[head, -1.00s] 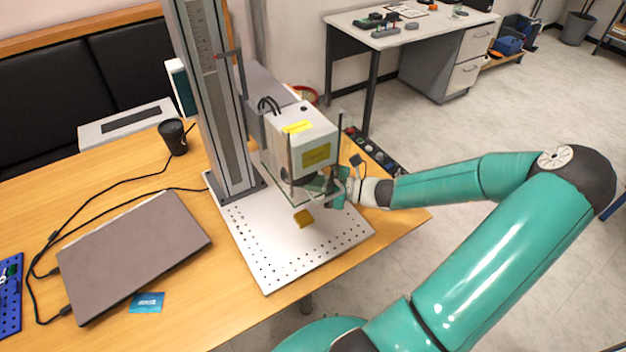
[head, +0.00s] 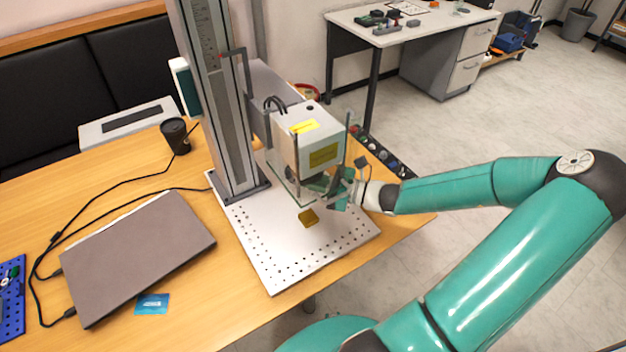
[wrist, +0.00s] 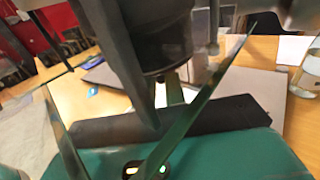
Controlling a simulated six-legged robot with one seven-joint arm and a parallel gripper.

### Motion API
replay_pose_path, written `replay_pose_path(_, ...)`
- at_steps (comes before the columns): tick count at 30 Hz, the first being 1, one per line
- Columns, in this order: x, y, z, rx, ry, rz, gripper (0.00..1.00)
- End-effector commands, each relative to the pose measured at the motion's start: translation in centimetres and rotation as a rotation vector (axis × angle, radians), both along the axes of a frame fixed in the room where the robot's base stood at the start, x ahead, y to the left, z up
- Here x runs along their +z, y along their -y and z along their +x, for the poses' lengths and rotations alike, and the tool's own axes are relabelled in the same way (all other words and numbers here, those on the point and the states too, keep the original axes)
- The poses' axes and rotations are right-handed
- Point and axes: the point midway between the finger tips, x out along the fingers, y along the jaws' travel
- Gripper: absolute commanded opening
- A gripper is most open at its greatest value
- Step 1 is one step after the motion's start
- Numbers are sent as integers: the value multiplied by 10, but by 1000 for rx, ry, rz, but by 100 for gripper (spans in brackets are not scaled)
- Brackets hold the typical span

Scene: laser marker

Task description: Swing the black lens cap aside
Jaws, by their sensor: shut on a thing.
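The white laser marker head (head: 312,145) hangs from its tall grey column above a perforated plate (head: 275,265). My gripper (head: 338,188) reaches in from the right, under the head and among its clear guard panes. In the wrist view, a round black lens housing fills the upper middle, with the black lens cap (wrist: 166,66) at its lower end. My gripper is shut on the cap; a dark finger stands close along its left side. The exact contact is partly hidden by the finger and panes. In the head view, my gripper and the panes mostly hide the cap.
A closed laptop (head: 138,258), cables and a black cup (head: 175,136) are on the wooden table to the left. Green-edged guard panes (wrist: 207,98) stand close around my gripper.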

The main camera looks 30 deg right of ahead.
Motion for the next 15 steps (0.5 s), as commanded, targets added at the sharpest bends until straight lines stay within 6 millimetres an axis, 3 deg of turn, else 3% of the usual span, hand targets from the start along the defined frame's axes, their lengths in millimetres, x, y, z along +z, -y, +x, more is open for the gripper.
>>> replay_pose_path(2, 1, 2, 1, -4, 1, 0, 0)
replay_pose_path(3, 1, 2, 1, -4, 1, 0, 16)
replay_pose_path(6, 0, 2, 1, -3, 1, -1, 34)
replay_pose_path(15, 0, 3, -1, -4, -1, -1, 34)
